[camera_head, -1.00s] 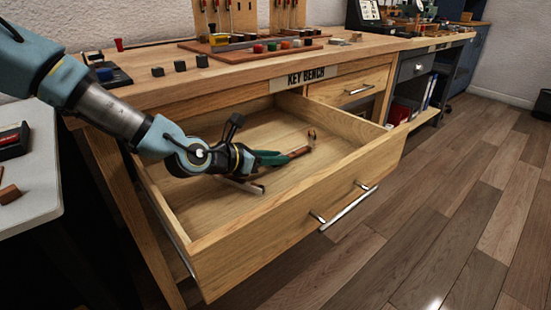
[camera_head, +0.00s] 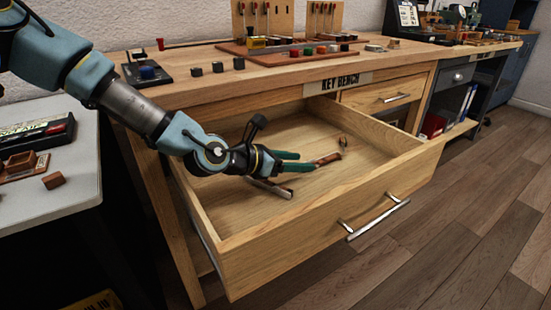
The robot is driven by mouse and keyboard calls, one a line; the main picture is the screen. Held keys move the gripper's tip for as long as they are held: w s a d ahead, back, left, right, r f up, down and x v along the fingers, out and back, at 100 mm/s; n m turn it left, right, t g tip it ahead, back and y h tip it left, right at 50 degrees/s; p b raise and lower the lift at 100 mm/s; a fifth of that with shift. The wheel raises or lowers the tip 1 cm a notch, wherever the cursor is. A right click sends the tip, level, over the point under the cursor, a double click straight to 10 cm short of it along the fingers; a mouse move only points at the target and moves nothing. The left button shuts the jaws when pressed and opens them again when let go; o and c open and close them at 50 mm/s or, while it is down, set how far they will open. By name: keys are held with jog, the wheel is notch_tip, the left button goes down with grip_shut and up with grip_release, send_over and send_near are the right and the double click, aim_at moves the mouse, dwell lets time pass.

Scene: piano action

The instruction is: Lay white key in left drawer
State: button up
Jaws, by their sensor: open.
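The left drawer (camera_head: 300,232) is pulled out from under the bench, with its wooden floor showing. My gripper (camera_head: 306,161) reaches into the drawer from the left, low over its floor. Its two green fingers are apart. A slim reddish-brown piece (camera_head: 328,159) lies just past the fingertips; I cannot tell whether it touches them. A short brown and grey bar (camera_head: 270,188) shows below my wrist. I cannot make out a clear white key, nor tell whether either piece is it.
A small brown ring-like piece (camera_head: 343,141) is towards the drawer's back. The bench top (camera_head: 205,92) above holds small blocks and a tool rack (camera_head: 290,20). A grey table (camera_head: 60,190) with wooden pieces stands at the left. A second drawer (camera_head: 385,95) is shut.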

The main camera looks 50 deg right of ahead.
jog(key=p+v, duration=0.1)
jog(key=v, duration=0.8)
jog(key=shift+r, duration=0.1)
